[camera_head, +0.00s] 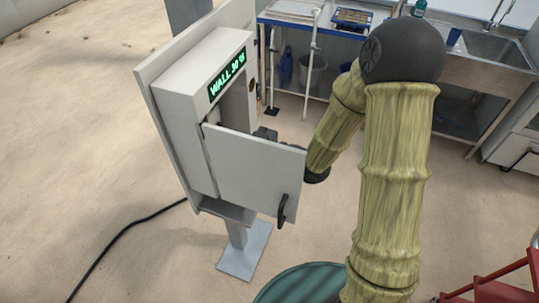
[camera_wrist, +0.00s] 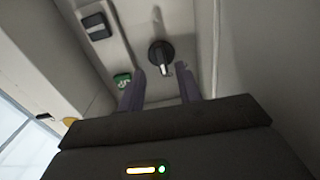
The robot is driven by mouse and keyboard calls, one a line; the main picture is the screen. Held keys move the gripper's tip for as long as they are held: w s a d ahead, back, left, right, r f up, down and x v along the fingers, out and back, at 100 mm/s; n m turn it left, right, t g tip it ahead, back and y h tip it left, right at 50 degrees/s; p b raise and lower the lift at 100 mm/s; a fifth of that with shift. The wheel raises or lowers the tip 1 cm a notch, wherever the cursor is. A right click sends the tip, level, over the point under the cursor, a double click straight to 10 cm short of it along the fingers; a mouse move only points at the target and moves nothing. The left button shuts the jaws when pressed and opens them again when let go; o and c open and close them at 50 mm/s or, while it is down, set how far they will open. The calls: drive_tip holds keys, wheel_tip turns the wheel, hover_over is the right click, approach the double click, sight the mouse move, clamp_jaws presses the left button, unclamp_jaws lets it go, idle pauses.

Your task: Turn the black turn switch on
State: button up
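The black turn switch (camera_wrist: 160,54) is a round knob with a lighter grip bar, on the pale back panel inside a cabinet in the wrist view. My gripper (camera_wrist: 161,84) is open, with its two purplish fingers apart below the switch in the picture. The switch lies between and beyond the fingertips, and no contact can be made out. In the head view the open cabinet door (camera_head: 252,170) hides the switch and most of my gripper. Only a dark part of my gripper shows above the door's top edge.
The cabinet (camera_head: 186,91) bears a green display (camera_head: 227,74) reading about "WALL 30 %". Its door has a black handle (camera_head: 283,209). Inside are a dark rocker switch (camera_wrist: 96,27) and a green piece (camera_wrist: 122,80). A wall stands close at right in the wrist view.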

drive_tip(key=b+v, duration=0.7)
drive_tip(key=v, duration=0.4)
drive_tip(key=shift+d, duration=0.1)
drive_tip(key=w+d+f+m+t+h, duration=0.3)
drive_tip(key=w+d+f+m+h, duration=0.4)
drive_tip(key=d+h, duration=0.55)
drive_tip(key=s+f+m+g+h, duration=0.2)
drive_tip(key=s+m+g, duration=0.1)
drive_tip(key=s, duration=0.3)
drive_tip(key=s+f+m+g+h+p, duration=0.1)
drive_tip(key=s+f+m+g+h, duration=0.1)
drive_tip(key=s, duration=0.4)
drive_tip(key=shift+s+d+f+m+g, duration=0.4)
drive_tip(key=shift+m+g, duration=0.3)
drive_tip(key=shift+g, duration=0.5)
